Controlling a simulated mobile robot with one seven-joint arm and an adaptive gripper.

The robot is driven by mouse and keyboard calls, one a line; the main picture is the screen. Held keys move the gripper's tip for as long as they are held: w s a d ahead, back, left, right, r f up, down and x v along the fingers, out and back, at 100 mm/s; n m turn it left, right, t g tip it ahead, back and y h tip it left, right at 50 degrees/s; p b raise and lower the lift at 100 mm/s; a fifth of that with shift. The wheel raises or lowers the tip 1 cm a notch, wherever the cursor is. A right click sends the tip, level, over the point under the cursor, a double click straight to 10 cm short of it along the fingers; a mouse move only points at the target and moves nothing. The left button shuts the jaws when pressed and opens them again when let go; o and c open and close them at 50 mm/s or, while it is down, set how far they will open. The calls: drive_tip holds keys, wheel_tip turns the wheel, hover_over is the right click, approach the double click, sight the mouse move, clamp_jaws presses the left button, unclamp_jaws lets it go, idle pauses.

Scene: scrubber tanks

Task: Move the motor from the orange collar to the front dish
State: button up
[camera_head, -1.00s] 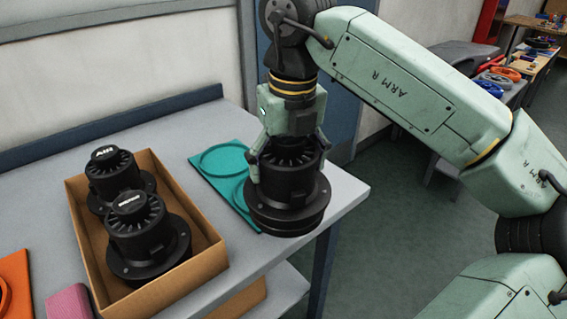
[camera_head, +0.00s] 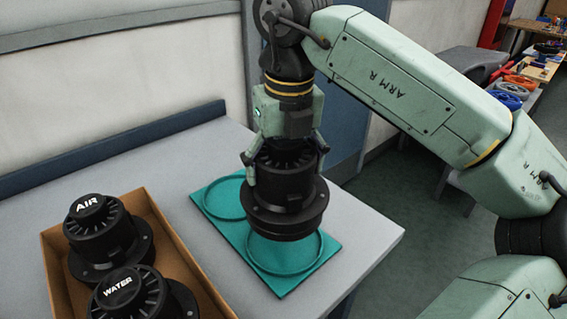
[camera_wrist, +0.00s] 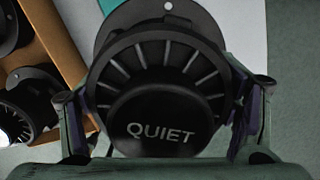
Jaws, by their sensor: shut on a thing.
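My gripper (camera_head: 285,165) is shut on a black finned motor (camera_head: 285,208). In the wrist view the motor (camera_wrist: 165,110) shows the word QUIET on its cap, between the two fingers. The motor is upright and appears held above a teal plate (camera_head: 215,200) that has two round ringed dishes. The front dish (camera_head: 285,268) shows partly below and beside the motor, and the rear dish (camera_head: 222,190) lies behind it to the left. The motor hides part of the plate. The orange collar is not in view now.
A cardboard box (camera_head: 172,235) at the left holds two black motors, one marked AIR (camera_head: 100,235) and one marked WATER (camera_head: 140,300). The grey table (camera_head: 368,235) is bare right of the plate, up to its edge. Another bench with coloured rings (camera_head: 510,90) stands far right.

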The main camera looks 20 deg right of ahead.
drive_tip(key=shift+f+b, duration=1.4)
drive_tip(key=shift+f, duration=0.8)
drive_tip(key=shift+f+b, duration=0.55)
drive_tip(key=shift+f+b, duration=1.4)
drive_tip(key=shift+b, duration=0.2)
idle(0.6)
drive_tip(key=o, duration=1.7)
drive_tip(key=shift+c, duration=0.2)
drive_tip(key=shift+o, duration=1.3)
drive_tip(key=shift+f, duration=0.1)
drive_tip(key=shift+r, duration=0.2)
drive_tip(key=shift+r+p, duration=2.4)
drive_tip(key=shift+r, duration=0.95)
